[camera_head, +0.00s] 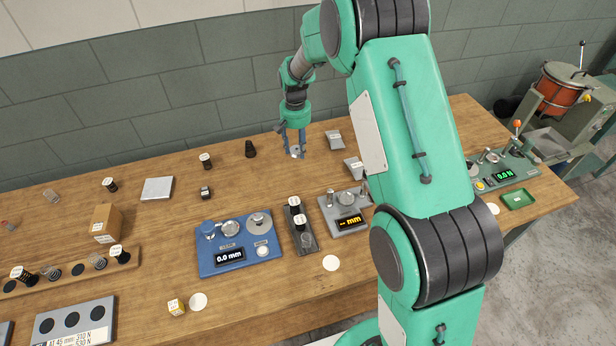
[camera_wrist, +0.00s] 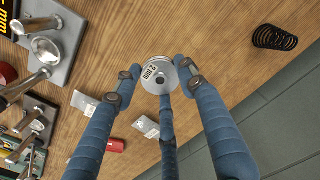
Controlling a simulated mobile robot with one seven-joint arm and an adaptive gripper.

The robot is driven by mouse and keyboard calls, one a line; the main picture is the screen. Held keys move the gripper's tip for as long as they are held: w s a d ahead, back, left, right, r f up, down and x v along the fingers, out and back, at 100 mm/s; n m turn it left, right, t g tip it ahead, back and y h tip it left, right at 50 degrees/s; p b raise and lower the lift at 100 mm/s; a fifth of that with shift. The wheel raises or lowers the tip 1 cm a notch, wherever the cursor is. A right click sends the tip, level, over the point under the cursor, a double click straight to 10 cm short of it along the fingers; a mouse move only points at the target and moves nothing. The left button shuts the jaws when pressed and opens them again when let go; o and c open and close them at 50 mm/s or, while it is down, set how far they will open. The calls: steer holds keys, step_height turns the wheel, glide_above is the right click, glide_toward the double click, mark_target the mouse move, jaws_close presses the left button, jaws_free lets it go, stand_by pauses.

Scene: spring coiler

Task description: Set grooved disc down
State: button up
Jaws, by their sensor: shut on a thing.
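In the head view my gripper (camera_head: 291,153) points down over the back of the wooden bench, and the disc (camera_head: 296,150) shows small between the fingertips. The disc seems to be above the wood, but its exact height is hard to tell.
Two grey labelled blocks (camera_head: 335,138) (camera_head: 354,165) stand to the right of my gripper. A black spring (camera_head: 249,149) stands to its left. The grey gauge (camera_head: 345,209) and blue gauge (camera_head: 235,243) are nearer the front. Bare wood (camera_head: 285,180) lies between.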

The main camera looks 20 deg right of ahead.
steer(key=b, duration=0.1)
glide_above(308, 171)
steer(key=shift+w+d+r, duration=0.1)
steer(key=shift+w, duration=0.05)
steer(key=shift+f+b, duration=0.6)
steer(key=shift+f, duration=2.55)
steer(key=shift+f, duration=0.1)
steer(key=shift+f+b, duration=0.35)
steer(key=shift+f, duration=1.4)
steer(key=shift+f, duration=0.2)
steer(key=o, duration=1.4)
